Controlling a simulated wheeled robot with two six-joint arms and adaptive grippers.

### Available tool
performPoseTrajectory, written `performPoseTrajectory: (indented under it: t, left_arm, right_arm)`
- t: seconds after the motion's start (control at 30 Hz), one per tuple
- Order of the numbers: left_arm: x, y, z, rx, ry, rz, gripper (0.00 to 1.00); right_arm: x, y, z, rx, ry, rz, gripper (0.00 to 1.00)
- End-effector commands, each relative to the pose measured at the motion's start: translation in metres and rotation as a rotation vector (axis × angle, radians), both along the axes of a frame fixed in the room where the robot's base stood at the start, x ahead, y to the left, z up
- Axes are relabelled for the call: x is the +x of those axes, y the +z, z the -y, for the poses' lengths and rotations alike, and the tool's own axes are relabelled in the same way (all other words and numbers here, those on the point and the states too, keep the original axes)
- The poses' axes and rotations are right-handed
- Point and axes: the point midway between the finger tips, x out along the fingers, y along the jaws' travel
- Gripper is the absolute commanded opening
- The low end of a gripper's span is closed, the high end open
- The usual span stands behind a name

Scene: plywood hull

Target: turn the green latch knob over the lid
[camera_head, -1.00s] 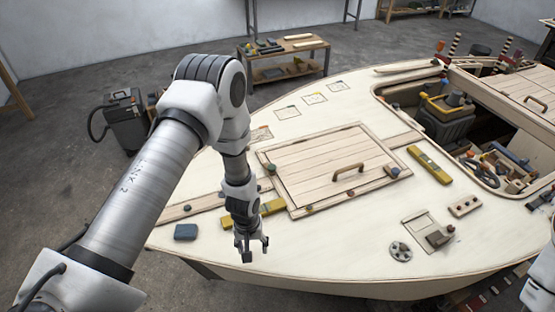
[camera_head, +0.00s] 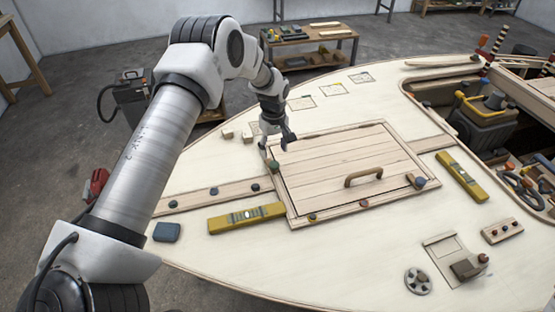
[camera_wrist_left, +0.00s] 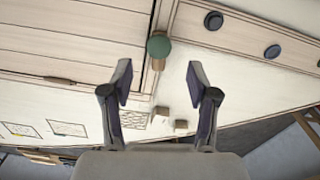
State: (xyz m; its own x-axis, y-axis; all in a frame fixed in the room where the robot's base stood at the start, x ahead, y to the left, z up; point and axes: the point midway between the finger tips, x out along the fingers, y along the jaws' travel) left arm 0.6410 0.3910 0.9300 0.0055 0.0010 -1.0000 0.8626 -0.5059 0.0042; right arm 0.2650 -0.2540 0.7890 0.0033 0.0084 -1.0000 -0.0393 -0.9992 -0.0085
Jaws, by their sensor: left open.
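The green latch knob (camera_wrist_left: 159,46) shows in the left wrist view on a small wooden latch at the frame of the plank lid (camera_wrist_left: 60,45). In the head view the green knob (camera_head: 273,166) is at the lid's left edge, just below my left gripper (camera_head: 279,146). The lid (camera_head: 335,165) lies flat and has a wooden handle (camera_head: 363,176). In the wrist view my left gripper (camera_wrist_left: 160,85) is open and empty. The knob lies between the lines of its two fingers, beyond the fingertips. My right gripper is out of view.
Dark knobs (camera_head: 255,187) sit on a strip left of the lid. A yellow level (camera_head: 246,217) lies in front of the strip, another (camera_head: 462,176) right of the lid. Small wooden blocks (camera_head: 246,132) stand behind the gripper. An open hatch is at the right.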

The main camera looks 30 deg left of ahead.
Motion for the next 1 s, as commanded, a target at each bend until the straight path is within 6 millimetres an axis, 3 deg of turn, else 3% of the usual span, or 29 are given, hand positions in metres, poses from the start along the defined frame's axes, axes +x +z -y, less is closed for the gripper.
performPoseTrajectory:
  t: [0.27, 0.57, 0.73, 1.0]
  left_arm:
    - [-0.001, -0.048, 0.0, 0.002, -0.002, -0.003, 0.6]
    - [0.0, -0.055, 0.0, 0.001, -0.002, -0.001, 0.6]
    - [-0.001, -0.055, 0.0, 0.001, -0.002, -0.001, 0.0]
    - [-0.001, -0.056, 0.0, 0.0, -0.008, -0.002, 0.0]
  right_arm:
    - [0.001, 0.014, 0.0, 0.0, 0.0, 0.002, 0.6]
    - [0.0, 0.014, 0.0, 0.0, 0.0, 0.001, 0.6]
    - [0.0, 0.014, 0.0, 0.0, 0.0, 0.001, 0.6]
    - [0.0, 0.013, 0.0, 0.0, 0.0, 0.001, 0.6]
